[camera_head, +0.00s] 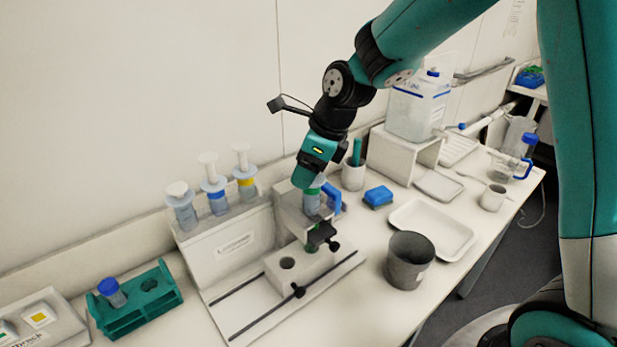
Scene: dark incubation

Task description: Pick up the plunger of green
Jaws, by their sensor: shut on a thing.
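My gripper (308,181) points down over the bench, just right of the white syringe rack (232,243). It is shut on the top of the green-marked syringe (312,204), where the plunger is. The plunger itself is hidden by the jaws. The clear barrel shows directly below the jaws, in front of a small grey stand. I cannot tell whether the plunger has moved relative to the barrel.
Three syringes stand in the rack: a plain one (184,213), a blue-banded one (217,203) and a yellow-banded one (246,184). A clamp fixture (321,237) stands below my gripper. A grey beaker (409,262), blue block (378,196) and white tray (432,229) lie right.

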